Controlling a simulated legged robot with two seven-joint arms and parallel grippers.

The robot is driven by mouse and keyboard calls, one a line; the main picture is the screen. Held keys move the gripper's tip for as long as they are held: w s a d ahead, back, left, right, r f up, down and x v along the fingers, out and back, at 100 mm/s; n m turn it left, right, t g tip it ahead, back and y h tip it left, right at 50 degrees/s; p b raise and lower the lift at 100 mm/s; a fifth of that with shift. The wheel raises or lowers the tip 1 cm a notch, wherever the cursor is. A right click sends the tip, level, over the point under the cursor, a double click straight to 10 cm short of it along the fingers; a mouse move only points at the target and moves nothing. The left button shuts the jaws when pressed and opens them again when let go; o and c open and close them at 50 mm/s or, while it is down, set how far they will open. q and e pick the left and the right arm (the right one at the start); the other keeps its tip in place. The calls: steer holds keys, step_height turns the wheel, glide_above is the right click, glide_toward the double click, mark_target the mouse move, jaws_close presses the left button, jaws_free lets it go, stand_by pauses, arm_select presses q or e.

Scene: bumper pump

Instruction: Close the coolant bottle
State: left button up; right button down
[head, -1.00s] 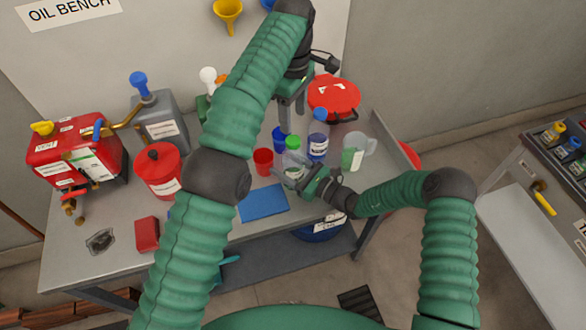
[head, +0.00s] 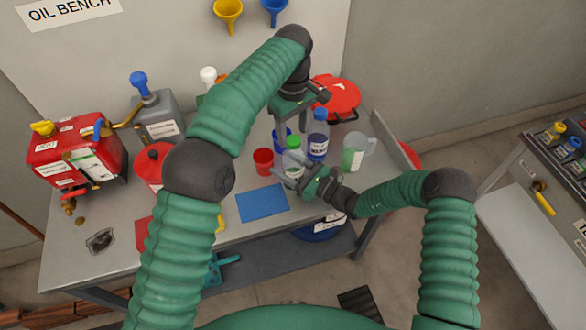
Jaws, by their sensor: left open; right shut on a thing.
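A clear bottle with a green cap (head: 293,143) stands on the bench; I take it for the coolant bottle, though its label is unreadable. The cap sits at the bottle's top; how tightly it is seated I cannot tell. My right gripper (head: 291,174) is shut on the bottle's body from the lower right. My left gripper (head: 290,128) points down, open, just above and behind the cap; whether its fingers touch it I cannot tell. A blue-capped bottle of blue liquid (head: 317,148) stands close by on the right.
A red cup (head: 263,161), a blue cup (head: 277,137) and a jug with green liquid (head: 354,155) crowd the bottle. A blue mat (head: 262,203) lies in front. A red round container (head: 338,97) stands behind. Cans stand at the left.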

arm_select(q)
steer(key=shift+f, duration=1.1)
steer(key=shift+c, duration=0.3)
jaws_close()
steer(key=m, duration=0.5)
steer(key=shift+w+m, duration=0.1)
steer(key=shift+m, duration=0.2)
steer(key=m, duration=1.1)
steer(key=shift+w+m, duration=0.1)
steer(key=shift+m, duration=0.3)
steer(key=shift+o, duration=0.9)
jaws_free()
